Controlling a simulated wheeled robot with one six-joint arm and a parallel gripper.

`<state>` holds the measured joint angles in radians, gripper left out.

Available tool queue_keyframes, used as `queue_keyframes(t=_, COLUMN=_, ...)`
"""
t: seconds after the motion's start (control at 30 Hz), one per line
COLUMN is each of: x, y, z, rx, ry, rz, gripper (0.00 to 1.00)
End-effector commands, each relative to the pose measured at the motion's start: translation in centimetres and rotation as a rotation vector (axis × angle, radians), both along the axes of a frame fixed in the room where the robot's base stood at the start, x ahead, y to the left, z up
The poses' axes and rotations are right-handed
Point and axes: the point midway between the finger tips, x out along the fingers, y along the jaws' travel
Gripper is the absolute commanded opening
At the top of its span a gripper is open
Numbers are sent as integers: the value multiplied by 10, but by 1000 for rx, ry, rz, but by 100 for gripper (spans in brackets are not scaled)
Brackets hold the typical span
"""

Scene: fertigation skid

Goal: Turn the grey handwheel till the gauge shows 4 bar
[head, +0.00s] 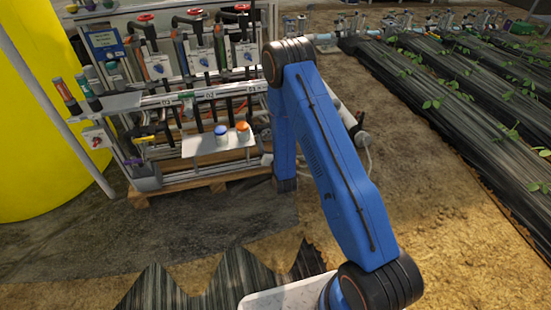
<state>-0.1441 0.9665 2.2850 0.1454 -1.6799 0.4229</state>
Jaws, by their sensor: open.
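The fertigation skid (176,98) stands at the left and centre, a metal frame with several pipes, valves and panels. Several red handwheels (145,17) show along its top. I cannot make out a grey handwheel or a readable gauge; they may be too small or hidden behind my blue arm. My arm (335,165) rises from the lower right, bends at the top and hangs down in front of the skid's right end. My gripper does not show.
A small white shelf (205,146) on the skid's front holds a blue-capped jar (221,136) and an orange-capped jar (243,132). A yellow tank (40,120) stands left. A wooden pallet (200,184) lies under the skid. Covered plant beds (450,90) are right; the ground in front is open.

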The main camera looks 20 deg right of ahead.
Motion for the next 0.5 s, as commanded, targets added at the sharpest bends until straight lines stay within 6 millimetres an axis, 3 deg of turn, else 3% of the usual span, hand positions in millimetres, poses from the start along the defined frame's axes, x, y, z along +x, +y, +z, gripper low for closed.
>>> queue_keyframes(t=0.5, x=-102, y=0, z=-1, rx=0, ry=4, rz=2, gripper=74)
